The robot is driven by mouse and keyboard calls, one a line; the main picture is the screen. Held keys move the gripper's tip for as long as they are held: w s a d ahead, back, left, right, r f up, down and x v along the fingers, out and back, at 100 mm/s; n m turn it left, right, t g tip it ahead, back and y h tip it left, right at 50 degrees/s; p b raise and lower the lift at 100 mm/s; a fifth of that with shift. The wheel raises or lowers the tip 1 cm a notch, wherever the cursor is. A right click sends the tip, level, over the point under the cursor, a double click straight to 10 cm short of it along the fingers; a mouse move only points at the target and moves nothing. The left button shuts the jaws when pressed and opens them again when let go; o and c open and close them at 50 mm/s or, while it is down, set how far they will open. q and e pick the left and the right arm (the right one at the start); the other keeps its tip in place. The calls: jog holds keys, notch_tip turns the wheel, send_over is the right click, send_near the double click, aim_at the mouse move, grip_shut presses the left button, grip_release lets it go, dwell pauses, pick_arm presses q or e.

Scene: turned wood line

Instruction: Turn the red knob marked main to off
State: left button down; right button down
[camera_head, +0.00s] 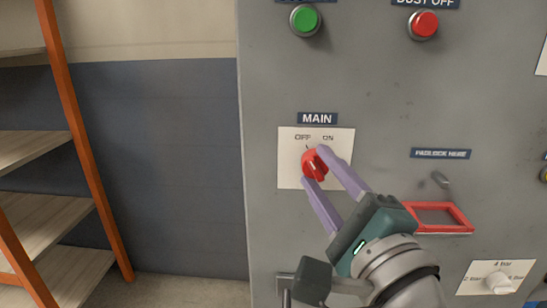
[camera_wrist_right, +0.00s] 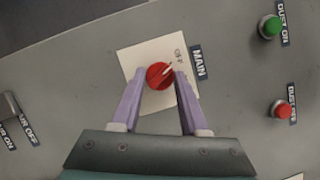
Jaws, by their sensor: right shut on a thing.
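The red knob (camera_head: 313,164) marked MAIN sits on a white plate (camera_head: 289,172) with OFF at upper left and ON at upper right. My right gripper (camera_head: 315,167) has its two purple fingers on either side of the knob, shut on it. In the right wrist view the knob (camera_wrist_right: 159,76) shows between the fingertips. Its white pointer mark is directed toward the OFF lettering. My left gripper is in neither view.
The grey panel also carries a green button (camera_head: 305,20), a red button (camera_head: 424,25), a red frame (camera_head: 438,217) under a PADLOCK HERE label, and a white knob (camera_head: 499,283) at lower right. A shelf with orange posts (camera_head: 85,150) stands at left.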

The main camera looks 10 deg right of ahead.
dwell(0.3)
jog(key=shift+c, duration=2.1)
grip_release()
jog(key=s+f, duration=0.1)
jog(key=s, duration=0.9)
jog(key=shift+d+f+b, duration=0.15)
jog(key=shift+d+b, duration=0.3)
jog(key=shift+w, duration=0.1)
